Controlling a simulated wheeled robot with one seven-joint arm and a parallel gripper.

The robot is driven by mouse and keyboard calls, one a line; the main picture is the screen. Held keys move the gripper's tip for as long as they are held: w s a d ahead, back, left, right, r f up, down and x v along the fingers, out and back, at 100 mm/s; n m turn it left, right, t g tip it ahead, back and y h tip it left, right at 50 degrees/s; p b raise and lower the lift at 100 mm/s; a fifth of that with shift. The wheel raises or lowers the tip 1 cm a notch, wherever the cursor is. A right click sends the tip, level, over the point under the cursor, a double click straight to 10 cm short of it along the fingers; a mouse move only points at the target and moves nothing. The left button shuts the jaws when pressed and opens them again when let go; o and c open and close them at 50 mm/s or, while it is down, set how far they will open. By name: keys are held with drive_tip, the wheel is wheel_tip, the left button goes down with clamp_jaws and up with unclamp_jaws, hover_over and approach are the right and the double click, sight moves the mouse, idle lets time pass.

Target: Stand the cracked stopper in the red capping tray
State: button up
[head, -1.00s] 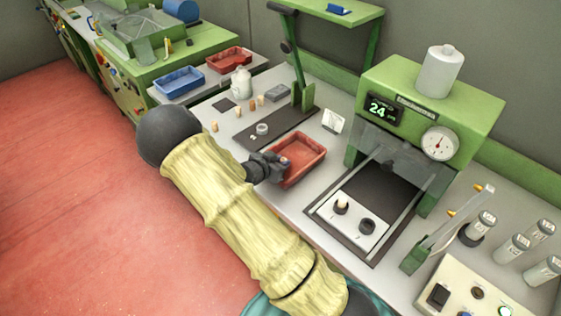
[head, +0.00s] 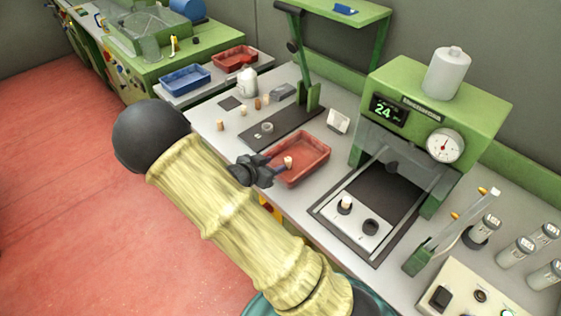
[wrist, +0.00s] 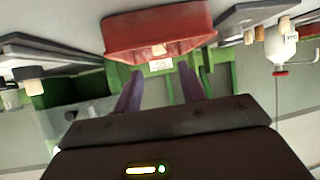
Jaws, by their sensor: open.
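A pale cork stopper (head: 288,162) stands upright in the near red tray (head: 318,152), towards its left side. I cannot make out a crack on it at this size. My gripper (head: 274,170) is just outside the tray's left edge, open and empty, with its fingers pointing at the tray. In the wrist view, the two spread fingers (wrist: 160,84) show below the red tray (wrist: 125,32), and the stopper (wrist: 158,49) shows beyond them, apart from both. A white label (wrist: 160,65) is on the tray's front side.
Another stopper (head: 346,203) is in the holder plate before the green press (head: 440,110). A second red tray (head: 235,56) and a blue tray (head: 185,79) are on the back bench.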

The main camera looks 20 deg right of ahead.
drive_tip(key=v, duration=0.4)
drive_tip(key=shift+s+a, duration=0.15)
drive_tip(key=shift+a, duration=0.05)
idle(0.4)
drive_tip(key=s+a+r+n+g+y, duration=0.1)
drive_tip(key=s+a+r+n+y, duration=0.4)
drive_tip(key=n+y, duration=0.4)
drive_tip(key=s+d+r+n+g, duration=0.1)
drive_tip(key=s+d, duration=0.1)
drive_tip(key=s, duration=0.3)
drive_tip(key=s+d+r+n+g+y, duration=0.1)
drive_tip(key=s+d, duration=0.1)
drive_tip(key=s, duration=0.4)
drive_tip(key=shift+r+n+g, duration=0.3)
drive_tip(key=shift+r+n, duration=0.1)
drive_tip(key=shift+w, duration=0.15)
